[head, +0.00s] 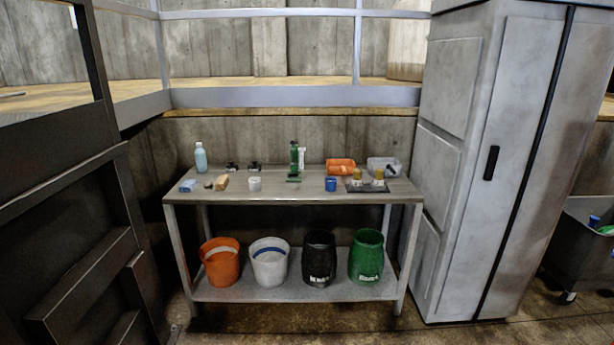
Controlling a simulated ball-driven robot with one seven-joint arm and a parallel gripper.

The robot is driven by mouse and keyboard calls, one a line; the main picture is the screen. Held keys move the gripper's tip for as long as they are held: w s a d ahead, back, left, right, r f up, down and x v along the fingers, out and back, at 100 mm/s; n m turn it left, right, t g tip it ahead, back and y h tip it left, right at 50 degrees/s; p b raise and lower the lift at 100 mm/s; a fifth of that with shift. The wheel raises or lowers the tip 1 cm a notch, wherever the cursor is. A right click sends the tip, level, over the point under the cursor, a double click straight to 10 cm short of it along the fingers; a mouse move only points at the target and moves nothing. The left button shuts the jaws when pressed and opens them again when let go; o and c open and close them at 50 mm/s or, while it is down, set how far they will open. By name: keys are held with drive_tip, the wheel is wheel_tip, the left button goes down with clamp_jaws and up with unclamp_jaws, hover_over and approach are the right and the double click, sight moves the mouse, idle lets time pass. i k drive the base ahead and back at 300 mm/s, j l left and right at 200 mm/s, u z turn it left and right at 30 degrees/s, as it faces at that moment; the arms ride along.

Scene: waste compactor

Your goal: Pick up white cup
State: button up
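A small white cup (254,184) stands on the grey worktable (300,196), left of the middle and near the front edge. A tan block lies to its left, with clear tabletop between them. A blue cup (331,184) stands farther right on the same table. My gripper is not in the head view.
The table also holds a bottle (200,158), a blue item (188,185), a green tool (294,160), an orange bin (341,167) and a clear bin (384,167). Several buckets stand on the lower shelf. A tall grey cabinet (458,150) stands right; dark framework is left.

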sight(255, 183)
drive_tip(key=i+u, duration=0.15)
drive_tip(key=i, duration=0.45)
drive_tip(key=i+l+u, duration=0.15)
drive_tip(key=i, duration=0.45)
drive_tip(key=i+l+u, duration=0.15)
drive_tip(key=i, duration=0.45)
drive_tip(key=l, duration=0.1)
